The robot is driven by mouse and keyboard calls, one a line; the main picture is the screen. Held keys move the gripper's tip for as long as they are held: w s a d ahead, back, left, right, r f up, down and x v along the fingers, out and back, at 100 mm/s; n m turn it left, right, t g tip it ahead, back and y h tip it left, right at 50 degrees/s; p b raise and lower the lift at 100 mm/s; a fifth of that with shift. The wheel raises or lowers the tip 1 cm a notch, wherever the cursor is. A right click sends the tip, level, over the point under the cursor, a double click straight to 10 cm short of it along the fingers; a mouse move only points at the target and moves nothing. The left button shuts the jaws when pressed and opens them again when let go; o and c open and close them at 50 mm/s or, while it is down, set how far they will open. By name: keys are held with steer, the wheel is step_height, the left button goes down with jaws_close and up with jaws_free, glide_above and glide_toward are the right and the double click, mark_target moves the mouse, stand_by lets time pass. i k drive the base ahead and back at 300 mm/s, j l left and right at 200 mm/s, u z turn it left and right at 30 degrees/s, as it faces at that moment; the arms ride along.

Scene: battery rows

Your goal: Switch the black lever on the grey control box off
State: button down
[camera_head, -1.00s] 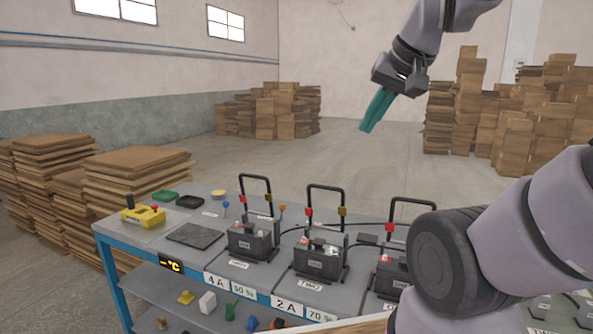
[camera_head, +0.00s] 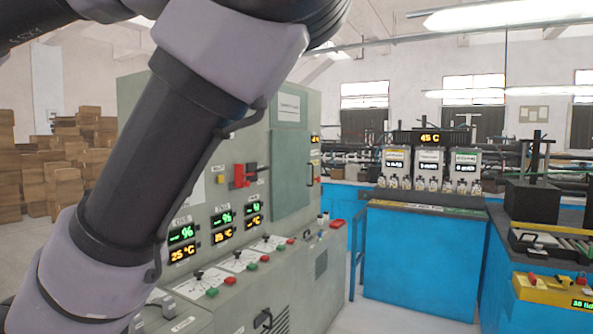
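A large grey-green control cabinet (camera_head: 290,218) stands in the middle, partly hidden behind my arm. Its sloped panel has several small black knobs or levers (camera_head: 198,275) beside green and red buttons. A black handle (camera_head: 263,320) shows low on its front at the bottom edge. Which of these is the task's black lever, and whether this cabinet is the grey control box, I cannot tell. My gripper is out of view; only my arm links cross the left side.
A red switch (camera_head: 240,176) and lit displays (camera_head: 183,234) are on the cabinet. Cardboard boxes (camera_head: 68,190) are stacked at left. A blue bench (camera_head: 415,258) with white units stands at right, and a yellow box (camera_head: 555,291) is at far right. Floor shows between cabinet and bench.

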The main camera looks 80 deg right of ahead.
mark_target(262, 169)
steer(key=z, duration=0.45)
steer(key=l+z, duration=0.1)
steer(key=z, duration=1.2)
steer(key=i+z, duration=0.1)
steer(key=z, duration=0.3)
steer(key=l+z, duration=0.1)
steer(key=z, duration=0.35)
